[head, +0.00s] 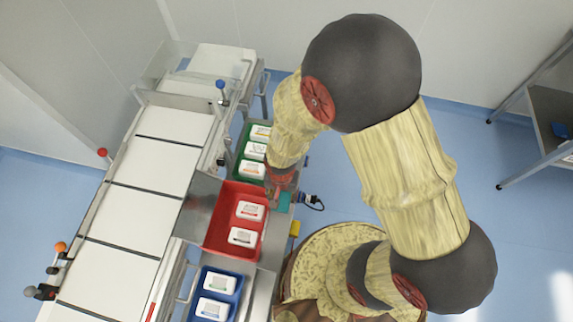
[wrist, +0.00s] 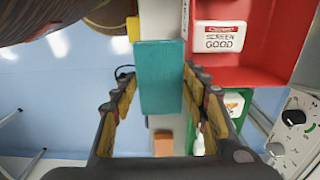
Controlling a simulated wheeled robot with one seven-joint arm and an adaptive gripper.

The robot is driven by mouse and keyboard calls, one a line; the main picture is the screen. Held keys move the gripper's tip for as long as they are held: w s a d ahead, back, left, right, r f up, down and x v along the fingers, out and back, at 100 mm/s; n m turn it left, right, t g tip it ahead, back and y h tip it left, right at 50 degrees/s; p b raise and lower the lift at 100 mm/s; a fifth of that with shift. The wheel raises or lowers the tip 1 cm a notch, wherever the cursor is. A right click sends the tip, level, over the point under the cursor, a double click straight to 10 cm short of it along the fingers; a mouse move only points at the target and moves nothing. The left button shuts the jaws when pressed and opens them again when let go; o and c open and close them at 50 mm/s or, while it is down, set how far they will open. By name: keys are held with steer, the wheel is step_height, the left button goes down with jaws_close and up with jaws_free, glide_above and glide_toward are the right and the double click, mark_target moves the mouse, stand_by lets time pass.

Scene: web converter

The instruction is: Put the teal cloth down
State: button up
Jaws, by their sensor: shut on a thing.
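The teal cloth (wrist: 160,80) is a flat rectangular piece between my gripper's fingers (wrist: 162,88) in the wrist view. My gripper is shut on it. In the head view the teal cloth (head: 285,202) shows at the right edge of the metal bench, beside the red tray, with my gripper (head: 272,193) over its left part. I cannot tell whether the cloth touches the bench top or hangs just above it.
The red tray (head: 221,216) holds white packs; a green tray (head: 240,161) stands behind and a blue tray (head: 234,272) in front. A yellow object (head: 295,228) sits at the bench edge. An orange block (wrist: 163,143) lies beyond the cloth. A conveyor (head: 133,214) runs left.

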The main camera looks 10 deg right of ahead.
steer(key=w+d+f+b, duration=0.1)
steer(key=w+f, duration=0.2)
steer(key=w, duration=0.1)
steer(key=w+d+f+b, duration=0.1)
steer(key=w+d+f, duration=0.1)
steer(key=w+f, duration=0.1)
steer(key=w+d+f, duration=0.1)
steer(key=w+f, duration=0.1)
steer(key=w, duration=0.3)
steer(key=shift+d+f+b, duration=0.25)
steer(key=shift+f+b, duration=0.15)
steer(key=shift+w+d+f, duration=0.15)
steer(key=shift+w+f, duration=0.3)
steer(key=shift+f, duration=0.2)
steer(key=shift+f+b, duration=0.5)
steer(key=shift+f, duration=0.85)
steer(key=shift+f, duration=0.2)
steer(key=o, duration=1)
steer(key=shift+r, duration=0.15)
